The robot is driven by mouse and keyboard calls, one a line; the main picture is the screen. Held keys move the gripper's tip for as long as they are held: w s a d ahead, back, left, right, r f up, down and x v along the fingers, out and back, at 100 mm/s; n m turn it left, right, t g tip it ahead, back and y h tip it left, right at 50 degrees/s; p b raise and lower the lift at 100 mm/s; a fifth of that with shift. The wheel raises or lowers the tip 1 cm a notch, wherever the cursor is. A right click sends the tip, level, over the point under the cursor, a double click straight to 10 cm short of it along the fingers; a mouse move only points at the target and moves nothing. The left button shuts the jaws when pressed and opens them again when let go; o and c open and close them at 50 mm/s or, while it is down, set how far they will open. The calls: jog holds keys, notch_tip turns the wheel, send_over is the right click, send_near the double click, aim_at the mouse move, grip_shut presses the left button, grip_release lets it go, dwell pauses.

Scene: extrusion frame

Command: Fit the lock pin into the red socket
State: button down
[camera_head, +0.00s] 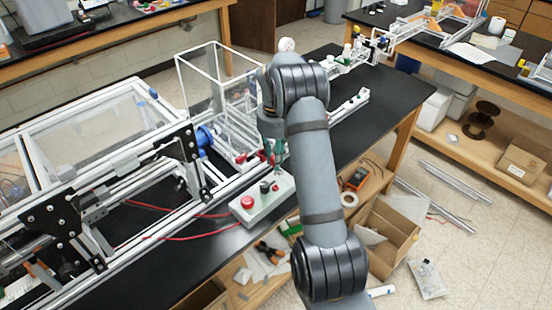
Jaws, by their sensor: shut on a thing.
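My gripper (273,165) points down beside the clear-walled frame, just above the grey control box. It is small in this view and partly covered by my own arm. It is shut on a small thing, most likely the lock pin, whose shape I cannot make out. Small red parts (241,158) show at the base of the frame, left of my gripper. The red socket may be among them, but I cannot tell which one it is. I cannot see whether the held thing touches anything.
The grey control box (235,215) with a red button (247,202) stands at the bench's front edge. The extrusion frame (100,130) fills the left. Red cables (165,237) lie on the black bench (385,115). An open cardboard box (392,235) sits below on the right.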

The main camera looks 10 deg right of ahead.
jog(key=shift+f+b, duration=2.1)
jog(key=shift+f, duration=0.3)
jog(key=shift+b, duration=0.6)
jog(key=shift+f+b, duration=1.25)
jog(key=c, duration=1.5)
grip_release()
jog(key=shift+r, duration=0.15)
notch_tip(320, 180, up, 12)
jog(key=shift+s+a+f, duration=0.1)
jog(key=shift+s, duration=0.05)
